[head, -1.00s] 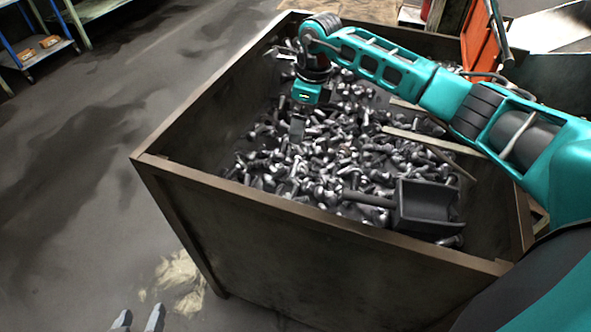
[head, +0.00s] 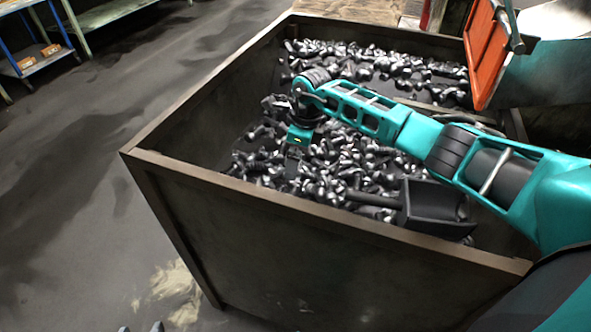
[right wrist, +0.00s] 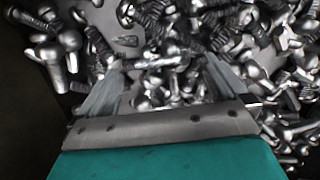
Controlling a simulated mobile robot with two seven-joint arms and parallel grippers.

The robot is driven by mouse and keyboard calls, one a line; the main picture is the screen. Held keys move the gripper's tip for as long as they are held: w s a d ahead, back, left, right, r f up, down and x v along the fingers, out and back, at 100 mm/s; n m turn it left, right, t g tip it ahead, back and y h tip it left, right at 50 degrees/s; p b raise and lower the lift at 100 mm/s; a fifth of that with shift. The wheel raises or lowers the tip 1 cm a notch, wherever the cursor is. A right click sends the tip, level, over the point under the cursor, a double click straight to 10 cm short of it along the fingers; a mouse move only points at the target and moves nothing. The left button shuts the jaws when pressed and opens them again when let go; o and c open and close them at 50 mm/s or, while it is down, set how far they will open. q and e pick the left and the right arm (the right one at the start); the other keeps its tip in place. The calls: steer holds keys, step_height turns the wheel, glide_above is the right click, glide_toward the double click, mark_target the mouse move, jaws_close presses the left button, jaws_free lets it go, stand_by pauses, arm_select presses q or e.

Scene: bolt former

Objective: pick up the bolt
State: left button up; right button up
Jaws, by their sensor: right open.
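Many loose grey metal bolts (head: 345,160) lie jumbled in a large steel bin (head: 300,215). My right gripper (head: 292,170) points down inside the bin, close over the pile near its left side. In the right wrist view its two fingers (right wrist: 165,78) are apart. A bolt (right wrist: 160,60) lies roughly crosswise between the fingertips, with others around it; none is visibly held. Whether the fingers touch the bolts cannot be told. Only the tips of my left gripper (head: 141,327) show at the bottom edge of the head view, apart and empty, outside the bin.
A dark scoop (head: 432,207) with a handle lies on the bolts at the near right. The bin's brown rim (head: 215,180) stands above the pile. An orange panel (head: 486,50) is at the back right. Shelves (head: 35,60) stand far left; the floor there is clear.

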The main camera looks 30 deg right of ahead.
step_height(320, 180, down, 2)
steer(key=shift+w+a+f, duration=0.1)
steer(key=shift+w, duration=0.05)
steer(key=c, duration=1.2)
steer(key=shift+r, duration=0.2)
